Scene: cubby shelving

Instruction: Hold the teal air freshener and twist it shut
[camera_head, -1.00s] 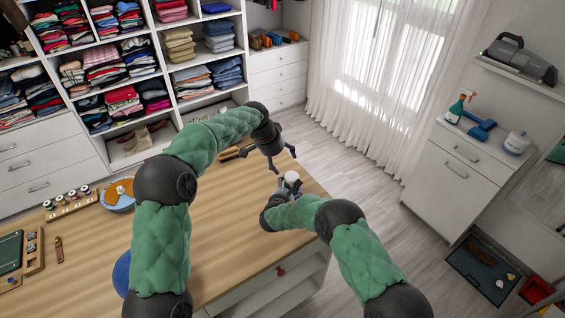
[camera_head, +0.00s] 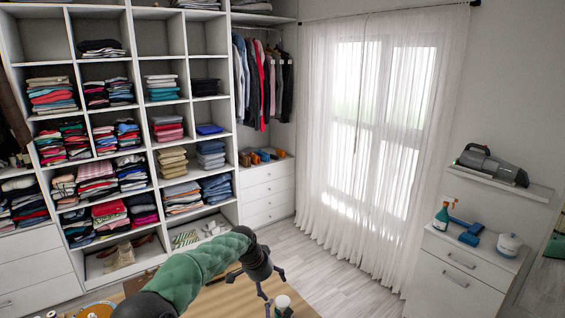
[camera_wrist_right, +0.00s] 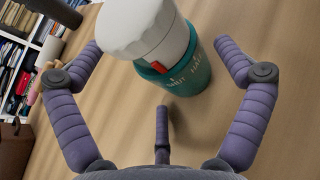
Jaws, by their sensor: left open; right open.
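The teal air freshener (camera_wrist_right: 195,72) has a teal body, a white top and a small red tab where they meet. In the right wrist view it appears tilted above the wooden table, between the spread purple fingers of my open right gripper (camera_wrist_right: 160,65), with no clear contact. In the head view only its white top (camera_head: 283,301) shows, at the bottom edge. My left gripper (camera_head: 272,290) is open there, its fingers just left of and above that top. My right gripper is almost wholly below the head view.
The wooden table (camera_head: 230,299) lies along the bottom of the head view. Shelving with folded clothes (camera_head: 125,165) stands behind it. A white cabinet (camera_head: 455,275) at right bears a spray bottle (camera_head: 441,217) and a white-and-blue container (camera_head: 509,245). Floor between is clear.

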